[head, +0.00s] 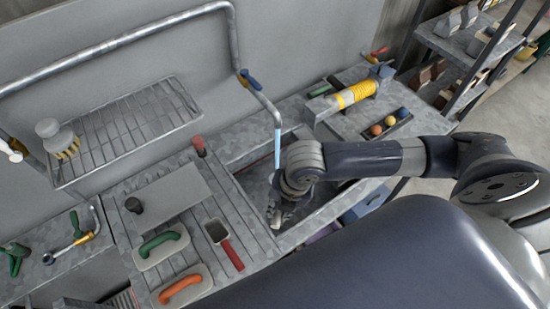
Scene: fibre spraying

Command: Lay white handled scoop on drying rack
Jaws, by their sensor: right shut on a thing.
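My right gripper (283,205) reaches down into the sink from the right, below the tap's outlet. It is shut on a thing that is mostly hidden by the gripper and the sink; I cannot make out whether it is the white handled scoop. No white handled scoop shows clearly elsewhere. The wire drying rack (148,117) is on the wall at the upper left, with much of its surface bare. A pale round-topped brush (57,137) stands at its left end. My left gripper is not in view.
A bluish-white stream (277,149) shows under the bent tap pipe (233,40). The sink (310,212) adjoins a grooved drainboard (205,265) with a red-handled scoop (224,241), green-handled float (161,247) and orange-handled float (181,288). A yellow-wrapped cylinder (355,94) lies behind.

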